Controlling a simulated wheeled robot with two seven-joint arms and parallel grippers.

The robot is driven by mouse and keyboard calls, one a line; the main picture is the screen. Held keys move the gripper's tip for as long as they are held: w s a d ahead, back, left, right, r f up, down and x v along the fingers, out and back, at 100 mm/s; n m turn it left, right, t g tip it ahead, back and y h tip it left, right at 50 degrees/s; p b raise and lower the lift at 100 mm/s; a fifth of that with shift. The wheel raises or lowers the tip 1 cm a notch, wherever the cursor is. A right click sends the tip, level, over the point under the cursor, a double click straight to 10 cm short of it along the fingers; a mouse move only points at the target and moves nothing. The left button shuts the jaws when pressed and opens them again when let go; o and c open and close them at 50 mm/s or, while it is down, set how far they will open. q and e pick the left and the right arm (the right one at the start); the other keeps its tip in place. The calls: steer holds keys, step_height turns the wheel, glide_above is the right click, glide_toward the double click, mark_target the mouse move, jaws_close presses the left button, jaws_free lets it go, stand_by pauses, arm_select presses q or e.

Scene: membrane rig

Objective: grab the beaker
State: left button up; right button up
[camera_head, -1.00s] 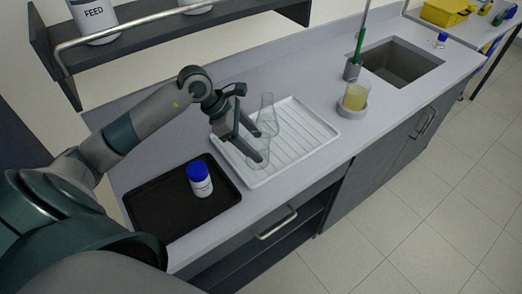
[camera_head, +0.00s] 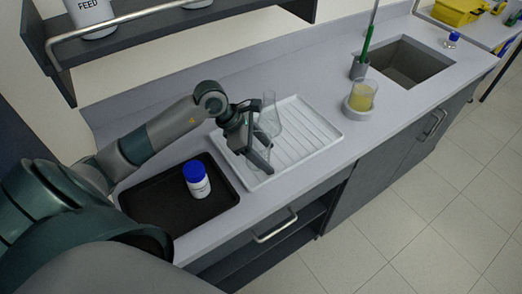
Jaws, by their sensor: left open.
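A clear glass beaker with yellow liquid (camera_head: 362,95) stands upright on a round white base beside the sink. My left gripper (camera_head: 269,158) is open over the left part of a white ribbed tray (camera_head: 318,146), well to the left of that beaker. A clear conical flask (camera_head: 270,116) stands on the tray just behind the fingers. A second clear glass vessel (camera_head: 259,160) is at the fingers, partly hidden by them; I cannot tell if they touch it. My right gripper is not in view.
A black tray (camera_head: 160,212) holds a white bottle with a blue cap (camera_head: 197,180). A grey holder with a green-handled tool (camera_head: 360,67) stands behind the beaker, near the sink (camera_head: 410,62). A shelf (camera_head: 150,35) overhangs the back left. Counter between tray and beaker is clear.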

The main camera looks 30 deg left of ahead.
arm_select(q)
steer(key=shift+s+r, duration=0.1)
steer(key=shift+s, duration=0.1)
steer(key=c, duration=0.8)
steer(key=shift+c, duration=0.2)
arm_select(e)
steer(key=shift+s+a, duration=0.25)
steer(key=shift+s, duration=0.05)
arm_select(q)
steer(key=shift+w+r, duration=0.1)
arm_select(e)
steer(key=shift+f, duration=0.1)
